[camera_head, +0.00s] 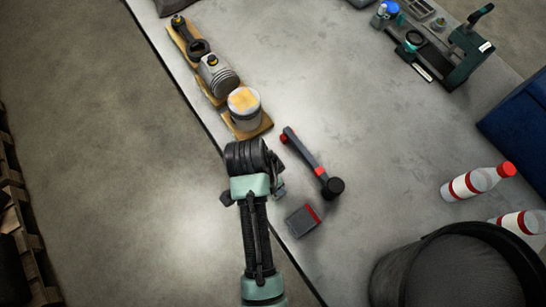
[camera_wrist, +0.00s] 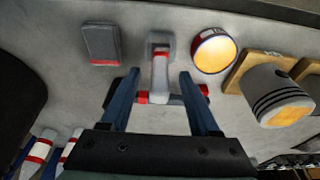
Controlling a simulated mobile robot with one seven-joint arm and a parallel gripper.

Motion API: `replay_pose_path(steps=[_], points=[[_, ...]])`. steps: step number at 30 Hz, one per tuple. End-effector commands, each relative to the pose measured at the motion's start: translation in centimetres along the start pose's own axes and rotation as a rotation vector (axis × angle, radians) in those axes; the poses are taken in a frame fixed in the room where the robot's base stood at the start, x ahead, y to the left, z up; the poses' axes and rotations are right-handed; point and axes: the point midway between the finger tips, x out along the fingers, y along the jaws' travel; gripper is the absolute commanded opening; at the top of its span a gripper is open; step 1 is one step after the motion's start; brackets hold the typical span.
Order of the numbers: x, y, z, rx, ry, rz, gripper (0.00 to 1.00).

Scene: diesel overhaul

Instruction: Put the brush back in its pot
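A light grey tool with a broad end and a red band, apparently the brush (camera_wrist: 160,68), lies on the bench in the wrist view, and my arm hides it in the head view. To its right stands a round pot (camera_wrist: 214,52) with a red rim and yellow contents, which I cannot make out in the head view. My gripper (camera_wrist: 161,84) is open, its two blue fingers apart on either side of the tool's lower part in the picture. I cannot tell its height above the tool. In the head view my gripper (camera_head: 254,182) hangs over the bench's left edge.
A dark bar-shaped tool with red parts (camera_head: 308,158) and a grey box with a red strip (camera_head: 302,221) lie close to my gripper. Pistons (camera_head: 243,106) stand on wooden boards beyond. Red-and-white bottles (camera_head: 470,184) are at right. The middle of the bench (camera_head: 385,125) is clear.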

Motion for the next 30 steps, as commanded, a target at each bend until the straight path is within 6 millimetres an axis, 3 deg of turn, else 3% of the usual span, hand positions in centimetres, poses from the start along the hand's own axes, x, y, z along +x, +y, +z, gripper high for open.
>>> replay_pose_path(steps=[11, 17, 24, 30], points=[[-1.0, -0.1, 0.0, 0.0, 0.002, -0.002, 0.62], [-4.9, -0.1, -0.1, 0.0, 0.003, -0.006, 0.62], [-11.3, -0.1, -0.2, 0.0, 0.001, -0.003, 0.62], [-12.7, 0.0, -0.1, -0.001, 0.0, 0.001, 0.62]])
